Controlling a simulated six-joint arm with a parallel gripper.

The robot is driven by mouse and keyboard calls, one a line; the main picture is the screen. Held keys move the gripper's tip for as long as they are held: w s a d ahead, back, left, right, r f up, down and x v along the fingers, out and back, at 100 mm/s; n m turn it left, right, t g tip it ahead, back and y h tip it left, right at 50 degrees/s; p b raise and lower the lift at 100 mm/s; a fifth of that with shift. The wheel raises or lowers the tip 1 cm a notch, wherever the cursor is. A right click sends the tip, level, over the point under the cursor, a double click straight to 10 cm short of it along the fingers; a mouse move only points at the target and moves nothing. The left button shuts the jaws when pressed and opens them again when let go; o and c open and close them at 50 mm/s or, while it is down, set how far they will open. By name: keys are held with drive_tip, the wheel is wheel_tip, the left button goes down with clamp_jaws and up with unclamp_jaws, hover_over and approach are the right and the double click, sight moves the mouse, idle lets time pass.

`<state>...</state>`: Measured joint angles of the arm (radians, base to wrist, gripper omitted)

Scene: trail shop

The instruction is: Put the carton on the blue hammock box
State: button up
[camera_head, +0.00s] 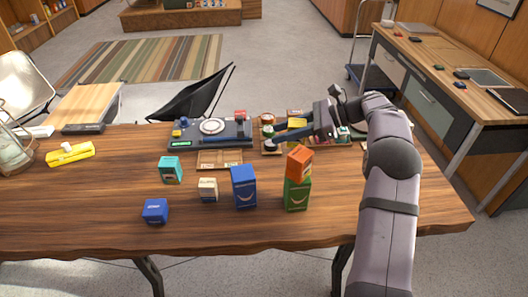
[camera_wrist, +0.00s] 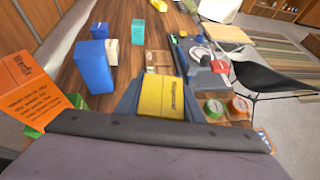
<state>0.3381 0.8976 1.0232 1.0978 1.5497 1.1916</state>
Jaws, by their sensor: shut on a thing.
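My gripper (camera_head: 288,132) is shut on a yellow carton (camera_wrist: 160,97), with one finger along each side of it in the wrist view. In the head view the carton shows only as a small yellow patch (camera_head: 297,122), mostly hidden by my gripper. The blue hammock box (camera_head: 244,188) stands upright on the table with a pale curved mark on its front, left of and nearer than my gripper. It also shows at the left of the wrist view (camera_wrist: 95,66). Its top is bare.
An orange box (camera_head: 299,163) sits on a green box (camera_head: 297,194), right of the blue box. A cream box (camera_head: 208,190), teal box (camera_head: 171,170) and small blue box (camera_head: 155,210) stand to its left. Behind are a wooden tray (camera_head: 219,160) and scale (camera_head: 212,131).

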drive_tip(key=s+a+r+n+g+p, duration=0.1)
drive_tip(key=a+r+p, duration=0.4)
drive_tip(key=r, duration=0.3)
drive_tip(key=s+a+r+n+g+p, duration=0.1)
drive_tip(key=s+a+r+p, duration=0.1)
drive_tip(key=a+r+p, duration=0.35)
drive_tip(key=s+a+r+p, duration=0.4)
drive_tip(key=s+a+r, duration=0.1)
drive_tip(key=a+r, duration=0.25)
drive_tip(key=s+a+r+p, duration=0.4)
drive_tip(key=s+a+r, duration=0.15)
drive_tip(key=r, duration=0.25)
drive_tip(key=w+d+f+m+t+h, duration=0.1)
drive_tip(key=d+f+m+t, duration=0.3)
drive_tip(key=f, duration=0.4)
drive_tip(key=w+d+f+m+t+h, duration=0.2)
drive_tip(key=d+f+m+t, duration=0.2)
drive_tip(key=f, duration=0.5)
drive_tip(key=shift+w+d+m+t+h, duration=0.25)
drive_tip(key=shift+d+m+t+h, duration=0.05)
drive_tip(key=shift+d+m, duration=0.1)
drive_tip(key=shift+f, duration=0.15)
wheel_tip(320, 180, down, 10)
drive_tip(key=p, duration=0.1)
drive_tip(key=shift+p, duration=0.35)
